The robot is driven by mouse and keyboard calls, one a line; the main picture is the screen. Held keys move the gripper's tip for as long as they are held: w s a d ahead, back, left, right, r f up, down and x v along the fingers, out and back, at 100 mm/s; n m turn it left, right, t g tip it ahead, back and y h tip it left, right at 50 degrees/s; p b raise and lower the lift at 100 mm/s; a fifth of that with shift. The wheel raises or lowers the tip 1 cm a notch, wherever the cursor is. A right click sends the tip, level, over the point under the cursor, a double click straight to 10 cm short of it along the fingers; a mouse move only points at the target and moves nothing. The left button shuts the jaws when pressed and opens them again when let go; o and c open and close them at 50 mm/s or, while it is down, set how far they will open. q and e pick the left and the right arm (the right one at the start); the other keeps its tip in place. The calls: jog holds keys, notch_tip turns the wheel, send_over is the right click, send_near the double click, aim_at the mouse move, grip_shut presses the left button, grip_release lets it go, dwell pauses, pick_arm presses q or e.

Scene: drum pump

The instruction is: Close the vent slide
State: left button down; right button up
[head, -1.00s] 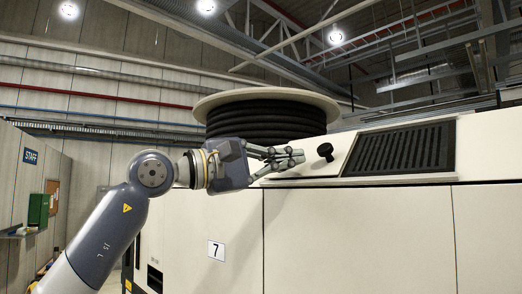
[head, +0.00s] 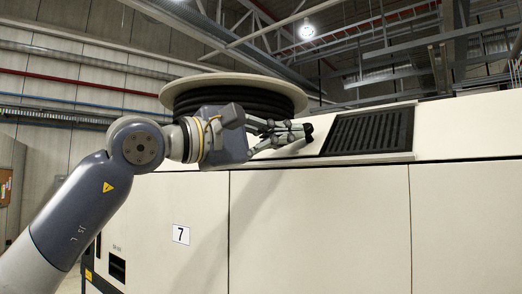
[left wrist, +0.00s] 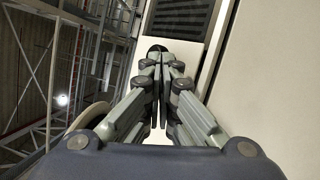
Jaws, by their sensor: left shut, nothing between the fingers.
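The vent slide is a pale flat panel (left wrist: 189,51) on the sloped top of the white cabinet, with a round black knob (head: 308,131). It sits left of the dark slatted vent grille (head: 368,132), whose slats show uncovered. My left gripper (head: 302,133) is shut and empty, its fingertips at the left side of the knob. In the left wrist view the knob (left wrist: 157,48) shows just past the closed fingertips (left wrist: 159,62). I cannot tell whether they touch. The fingers hide part of the slide. My right gripper is not in view.
A large reel of black hose (head: 232,96) stands behind my left gripper. The white cabinet front (head: 320,220) fills the lower right, with a number 7 label (head: 181,234). The space above the grille looks clear.

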pick_arm(q)
jog(key=s+d+b, duration=0.4)
jog(key=s+d, duration=0.3)
jog(key=d, duration=0.3)
jog(key=shift+s+d, duration=0.15)
jog(key=shift+d, duration=0.1)
jog(key=shift+s, duration=0.2)
